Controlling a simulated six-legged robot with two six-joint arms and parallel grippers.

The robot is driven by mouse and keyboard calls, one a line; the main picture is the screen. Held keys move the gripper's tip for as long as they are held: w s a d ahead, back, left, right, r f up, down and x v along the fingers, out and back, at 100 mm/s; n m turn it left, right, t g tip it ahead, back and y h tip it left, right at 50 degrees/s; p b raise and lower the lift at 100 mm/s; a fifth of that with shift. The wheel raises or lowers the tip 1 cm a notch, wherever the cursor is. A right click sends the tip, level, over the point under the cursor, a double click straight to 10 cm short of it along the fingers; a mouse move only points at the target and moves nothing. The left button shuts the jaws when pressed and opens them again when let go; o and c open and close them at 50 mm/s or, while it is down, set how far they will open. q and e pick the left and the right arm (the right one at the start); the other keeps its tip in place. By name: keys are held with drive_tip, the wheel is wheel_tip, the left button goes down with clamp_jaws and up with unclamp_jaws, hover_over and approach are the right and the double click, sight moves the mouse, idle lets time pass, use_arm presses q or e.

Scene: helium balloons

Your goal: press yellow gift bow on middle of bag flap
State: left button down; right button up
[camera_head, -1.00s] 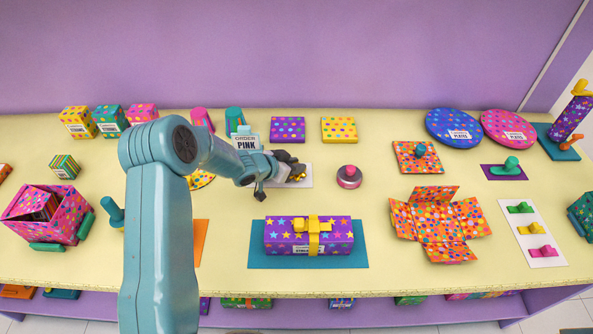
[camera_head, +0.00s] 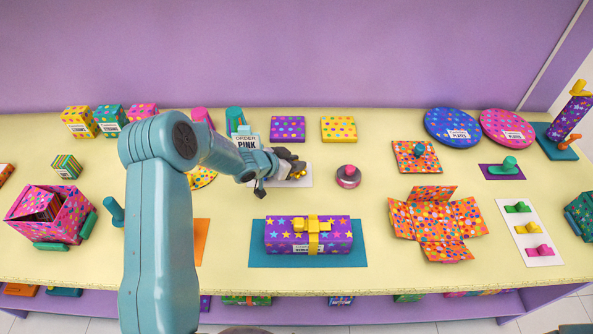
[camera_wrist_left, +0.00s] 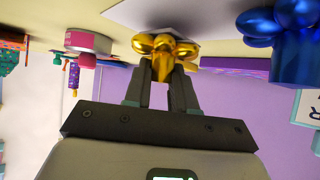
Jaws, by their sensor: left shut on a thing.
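My left gripper (camera_head: 286,164) is shut on a shiny gold-yellow bow (camera_head: 300,172) at a white card (camera_head: 304,179) near the table's middle. In the left wrist view the fingers (camera_wrist_left: 166,88) pinch the rounded gold bow (camera_wrist_left: 165,46), close to the white card; I cannot tell whether it touches. A purple star-patterned package (camera_head: 282,236) lies on a teal mat (camera_head: 260,258) in front, with a yellow band and knob (camera_head: 313,226) across its middle. I cannot make out which part is a bag flap. My right gripper is not in view.
An open orange dotted box (camera_head: 437,223) lies front right. A sign reading PINK (camera_head: 247,142) stands behind my arm. A shiny blue bow (camera_wrist_left: 290,45) shows in the left wrist view. The table between tin and package is clear.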

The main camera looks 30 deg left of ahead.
use_arm(q)
wheel_tip(320, 180, up, 2)
drive_tip(key=shift+r+p, duration=0.1)
drive_tip(key=shift+p, duration=0.75)
drive_tip(key=shift+r+p, duration=0.4)
drive_tip(key=shift+r, duration=0.5)
